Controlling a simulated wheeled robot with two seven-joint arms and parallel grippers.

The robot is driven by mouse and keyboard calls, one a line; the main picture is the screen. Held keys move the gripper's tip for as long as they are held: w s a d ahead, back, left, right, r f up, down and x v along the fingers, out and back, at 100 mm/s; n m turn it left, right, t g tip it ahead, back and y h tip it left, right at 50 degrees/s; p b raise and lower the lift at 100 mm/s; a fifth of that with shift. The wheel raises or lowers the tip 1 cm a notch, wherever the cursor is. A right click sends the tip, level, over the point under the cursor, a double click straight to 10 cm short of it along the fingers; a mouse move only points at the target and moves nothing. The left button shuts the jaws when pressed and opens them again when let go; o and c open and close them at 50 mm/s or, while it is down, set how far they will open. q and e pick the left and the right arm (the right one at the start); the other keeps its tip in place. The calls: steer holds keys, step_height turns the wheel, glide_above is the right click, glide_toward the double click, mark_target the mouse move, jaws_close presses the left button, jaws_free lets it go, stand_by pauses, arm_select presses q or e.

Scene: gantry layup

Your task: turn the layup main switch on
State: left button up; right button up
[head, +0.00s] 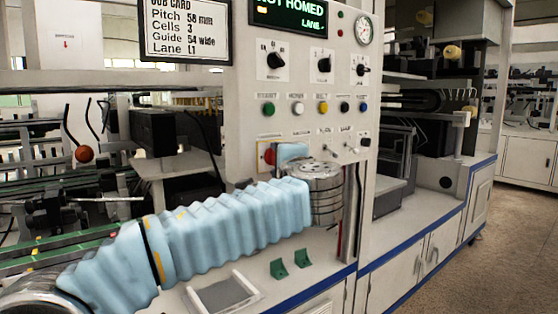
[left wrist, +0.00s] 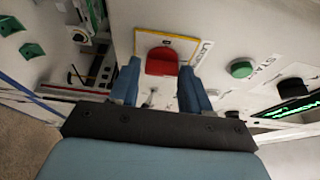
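The main switch is a red knob (left wrist: 162,62) on a white plate with a yellow border, low on the control panel. In the head view only part of the red knob (head: 267,155) shows, beside my left gripper (head: 290,154). In the left wrist view my left gripper (left wrist: 160,72) is open, with one blue finger on each side of the knob. A gap shows between the knob and each finger. I cannot tell how deep the fingertips reach along it. My right gripper is in neither view.
Above the switch, the panel (head: 245,75) carries coloured buttons, black selector knobs and a display (head: 290,17) reading "NOT HOMED". Small toggles sit right of the switch. Green brackets (head: 303,258) and a framed grey tray (head: 225,294) lie on the bench below my left arm.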

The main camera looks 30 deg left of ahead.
arm_select(q)
steer(key=shift+o, duration=1.4)
steer(key=b+v, duration=0.1)
steer(key=v, duration=1.3)
steer(key=shift+b, duration=0.35)
steer(key=shift+w+a+r, duration=0.1)
